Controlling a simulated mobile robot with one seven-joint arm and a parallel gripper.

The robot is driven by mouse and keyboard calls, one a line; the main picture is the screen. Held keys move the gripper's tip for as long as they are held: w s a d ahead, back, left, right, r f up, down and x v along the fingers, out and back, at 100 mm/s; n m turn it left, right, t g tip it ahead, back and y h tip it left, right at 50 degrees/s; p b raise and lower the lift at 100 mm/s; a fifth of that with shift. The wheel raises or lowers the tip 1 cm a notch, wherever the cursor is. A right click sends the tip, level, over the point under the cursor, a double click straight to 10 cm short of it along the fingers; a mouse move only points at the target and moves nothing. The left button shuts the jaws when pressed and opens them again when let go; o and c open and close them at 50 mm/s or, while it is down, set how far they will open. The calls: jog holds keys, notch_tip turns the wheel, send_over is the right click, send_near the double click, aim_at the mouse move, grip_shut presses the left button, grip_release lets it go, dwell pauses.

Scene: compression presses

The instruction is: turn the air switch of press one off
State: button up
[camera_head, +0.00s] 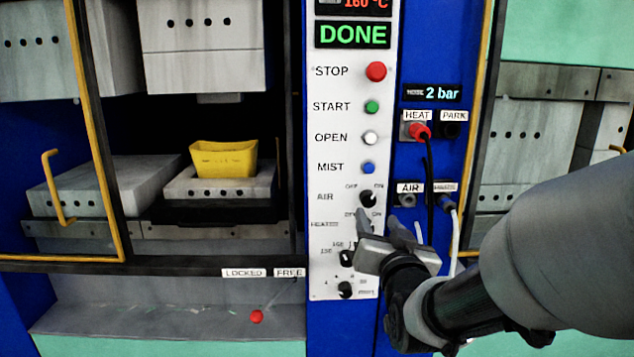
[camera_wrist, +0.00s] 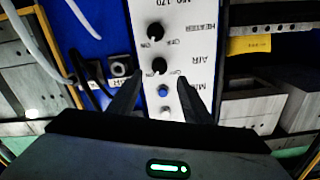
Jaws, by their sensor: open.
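The air switch (camera_head: 368,198) is a black rotary knob on the white control panel, with OFF at its upper left and ON at its upper right. Its pale mark seems to point towards ON, though it is small. The wrist view shows the panel upside down, with the air switch (camera_wrist: 158,66) between and just beyond my fingertips. My gripper (camera_head: 382,220) is open and empty, in front of the panel at about the heater switch's height in the head view. It partly hides the heater switch there; the wrist view shows the heater switch (camera_wrist: 155,30) clearly.
The red stop (camera_head: 376,72), green start (camera_head: 372,107), white open (camera_head: 370,138) and blue mist (camera_head: 368,168) buttons sit above the switch. A red plug with a black cable (camera_head: 430,170) hangs right of the panel. A yellow part (camera_head: 223,158) rests in the press at left.

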aim_at(369, 202)
jog(key=w, duration=0.8)
jog(key=shift+w, duration=0.2)
jog(key=c, duration=1)
